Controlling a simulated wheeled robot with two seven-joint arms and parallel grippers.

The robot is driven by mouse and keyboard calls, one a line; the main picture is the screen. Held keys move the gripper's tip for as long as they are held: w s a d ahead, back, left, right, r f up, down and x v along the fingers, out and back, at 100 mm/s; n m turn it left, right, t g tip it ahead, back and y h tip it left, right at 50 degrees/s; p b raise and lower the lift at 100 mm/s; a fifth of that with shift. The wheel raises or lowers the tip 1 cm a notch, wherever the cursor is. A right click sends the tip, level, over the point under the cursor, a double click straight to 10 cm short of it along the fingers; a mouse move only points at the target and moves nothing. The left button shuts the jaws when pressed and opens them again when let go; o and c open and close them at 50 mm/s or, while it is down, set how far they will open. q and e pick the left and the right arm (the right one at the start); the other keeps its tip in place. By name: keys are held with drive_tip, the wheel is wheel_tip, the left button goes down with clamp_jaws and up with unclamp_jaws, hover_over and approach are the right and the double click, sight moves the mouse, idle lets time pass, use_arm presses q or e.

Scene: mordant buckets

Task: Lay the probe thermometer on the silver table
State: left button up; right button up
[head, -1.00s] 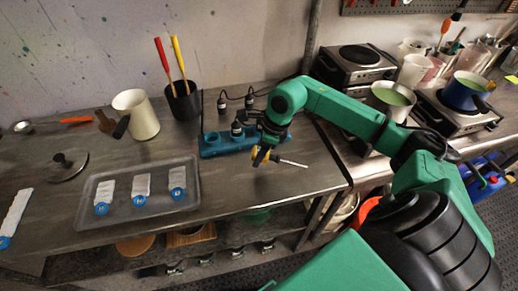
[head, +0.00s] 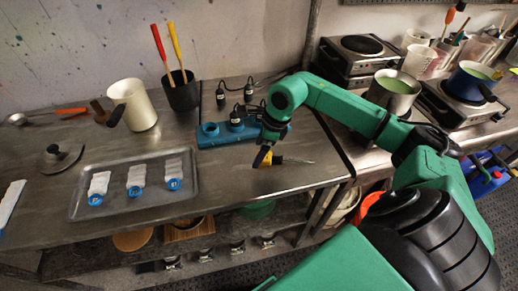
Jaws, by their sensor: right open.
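The probe thermometer (head: 291,161), with a yellow handle and a thin metal probe pointing right, appears to lie on the silver table (head: 235,182), near its front right part. My right gripper (head: 262,160) is open, low over the table at the handle end of the thermometer. The gripper partly hides the handle, and I cannot tell whether a finger still touches it. My left gripper is not in view.
A blue holder (head: 215,137) with black plugs stands just behind my right gripper. A metal tray (head: 105,212) with several white strips lies to the left. Hot plates and pots, including a steel pot (head: 393,95), stand at the right. The table between tray and thermometer is clear.

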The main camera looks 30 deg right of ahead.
drive_tip(key=b+v, duration=0.2)
drive_tip(key=v, duration=1.2)
drive_tip(key=shift+s+r, duration=0.15)
drive_tip(key=shift+r, duration=0.05)
